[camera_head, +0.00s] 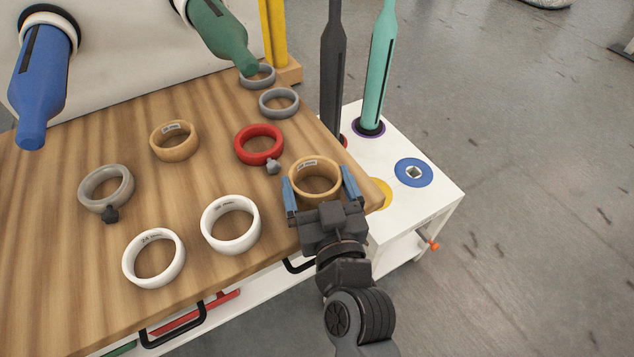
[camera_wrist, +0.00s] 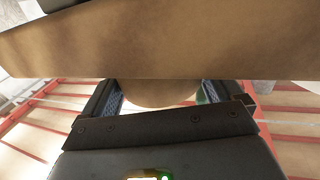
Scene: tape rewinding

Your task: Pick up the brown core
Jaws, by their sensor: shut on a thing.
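Two brown ring-shaped cores are in the head view. One brown core (camera_head: 315,162) is at the right edge of the wooden table (camera_head: 60,250), between the blue fingers of my gripper (camera_head: 320,186). My gripper is shut on it, one finger on each outer side. The other brown core (camera_head: 174,151) lies on the table further left, apart from my gripper. In the wrist view the held core (camera_wrist: 160,94) shows as a tan curved surface between the fingers, partly hidden by a broad brown surface across the top. I cannot tell whether the held core is clear of the table.
White cores (camera_head: 231,251), a red core (camera_head: 242,145) and grey cores (camera_head: 279,112) lie around on the table. Blue (camera_head: 43,85) and green (camera_head: 222,38) spindles project above it. A white stand (camera_head: 428,205) at the right bears dark (camera_head: 333,70) and teal (camera_head: 379,70) upright posts.

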